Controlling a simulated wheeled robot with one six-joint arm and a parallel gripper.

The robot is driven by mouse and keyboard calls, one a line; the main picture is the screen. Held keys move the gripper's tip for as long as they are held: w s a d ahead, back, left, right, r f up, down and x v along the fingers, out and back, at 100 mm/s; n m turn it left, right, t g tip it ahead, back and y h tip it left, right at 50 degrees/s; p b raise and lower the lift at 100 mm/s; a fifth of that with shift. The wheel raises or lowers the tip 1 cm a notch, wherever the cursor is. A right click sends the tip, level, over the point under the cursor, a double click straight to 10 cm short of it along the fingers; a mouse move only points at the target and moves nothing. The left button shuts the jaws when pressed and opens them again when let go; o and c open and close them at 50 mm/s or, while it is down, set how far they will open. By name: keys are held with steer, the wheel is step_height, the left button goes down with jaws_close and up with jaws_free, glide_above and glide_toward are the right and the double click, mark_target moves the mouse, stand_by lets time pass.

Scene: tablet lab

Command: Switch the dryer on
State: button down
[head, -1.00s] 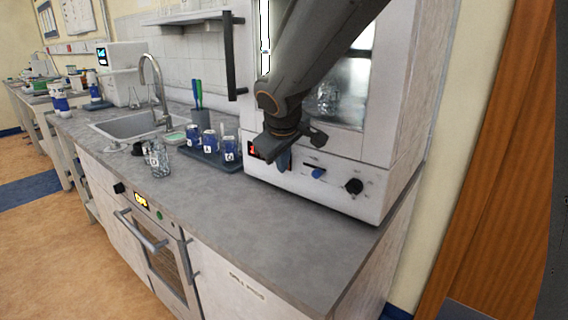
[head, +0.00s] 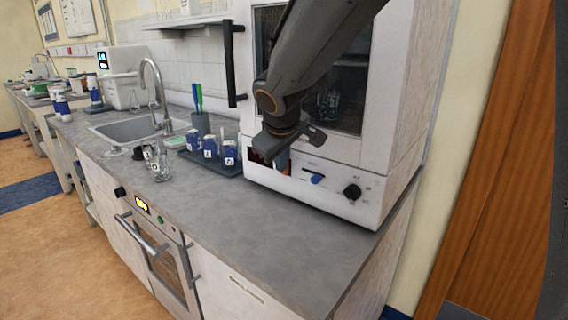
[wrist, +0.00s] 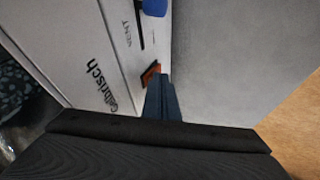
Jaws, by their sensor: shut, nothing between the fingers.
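The dryer (head: 395,165) is a white cabinet with a dark glass window, standing at the right end of the counter. Its lower front panel carries a blue slider (head: 317,179), also in the wrist view (wrist: 154,7), and a black knob (head: 352,191). An orange-red rocker switch (wrist: 150,73) sits on the panel near the "Galbrisch" lettering. My gripper (wrist: 162,98) is shut and empty, its tips at the switch; I cannot tell whether they press it. In the head view my gripper (head: 282,163) covers part of the panel and its display (head: 257,157).
A dark tray (head: 226,168) with several blue-labelled jars stands left of the dryer. Glassware (head: 160,170) and a sink (head: 130,124) are further left. The dryer's black handle (head: 232,62) juts out. The counter in front (head: 270,235) is clear.

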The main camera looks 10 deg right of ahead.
steer(key=s+a+r+b, duration=0.1)
steer(key=s+a+r, duration=0.2)
steer(key=s+r, duration=0.5)
steer(key=shift+s+a+r, duration=0.15)
steer(key=shift+s+r, duration=0.05)
steer(key=shift+r, duration=0.1)
steer(key=shift+f+p, duration=0.1)
steer(key=shift+p, duration=0.4)
steer(key=shift+s+a+f+p, duration=0.1)
steer(key=shift+a+f+p, duration=0.05)
steer(key=shift+f+p, duration=0.55)
